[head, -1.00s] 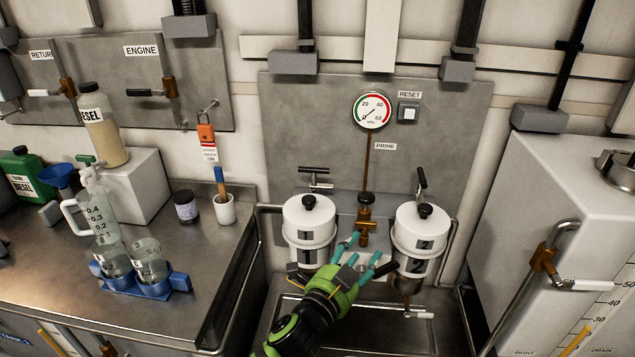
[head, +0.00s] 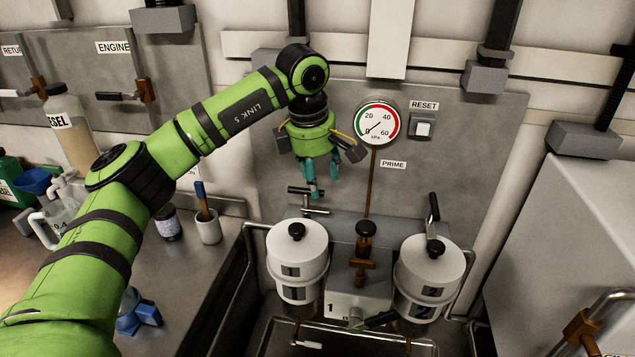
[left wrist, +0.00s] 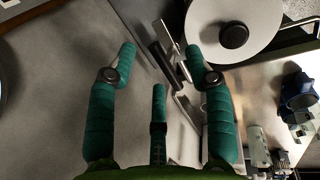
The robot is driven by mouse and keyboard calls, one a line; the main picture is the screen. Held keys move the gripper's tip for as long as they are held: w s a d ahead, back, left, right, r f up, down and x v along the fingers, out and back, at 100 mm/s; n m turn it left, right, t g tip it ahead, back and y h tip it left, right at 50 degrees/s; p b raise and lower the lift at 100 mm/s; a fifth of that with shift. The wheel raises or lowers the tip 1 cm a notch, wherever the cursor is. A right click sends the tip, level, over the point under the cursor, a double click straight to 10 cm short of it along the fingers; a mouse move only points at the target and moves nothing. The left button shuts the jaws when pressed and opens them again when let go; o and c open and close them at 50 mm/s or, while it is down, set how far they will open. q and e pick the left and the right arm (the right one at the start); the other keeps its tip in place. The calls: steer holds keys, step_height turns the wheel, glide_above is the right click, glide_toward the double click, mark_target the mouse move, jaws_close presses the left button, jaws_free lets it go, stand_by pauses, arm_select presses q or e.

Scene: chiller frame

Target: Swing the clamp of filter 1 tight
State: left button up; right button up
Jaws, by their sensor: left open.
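Filter 1 (head: 298,262) is the left white canister with a black knob on its lid; its number label is in shade. Its clamp (head: 297,189) has a black T-shaped handle standing behind the lid. My left gripper (head: 314,188) points down at this clamp with its teal fingers apart. In the left wrist view the fingers (left wrist: 165,65) are open, with the black handle bar (left wrist: 162,62) between them and the lid (left wrist: 262,18) at upper right. I cannot tell whether a finger touches the handle. My right gripper is not in view.
Filter 2 (head: 428,275) stands to the right, its clamp handle (head: 434,207) raised. The brass prime pump (head: 365,240) is between the filters. A gauge (head: 377,124) and reset button (head: 423,128) are on the back panel. A cup with a brush (head: 207,228) stands on the left bench.

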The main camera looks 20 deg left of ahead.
mark_target(307, 200)
arm_select(q)
steer(key=shift+w+a+r+y, duration=0.1)
steer(key=shift+w+a+y, duration=0.1)
steer(key=shift+a, duration=0.4)
steer(key=shift+w+a+y, duration=0.1)
steer(key=shift+a+y, duration=0.1)
steer(key=shift+a, duration=0.35)
steer(key=x, duration=0.2)
steer(key=p+x, duration=0.1)
steer(key=x, duration=0.1)
steer(key=shift+s+f, duration=0.15)
steer(key=shift+f, duration=0.2)
steer(key=shift+w+f, duration=0.25)
steer(key=shift+f, duration=0.45)
jaws_close()
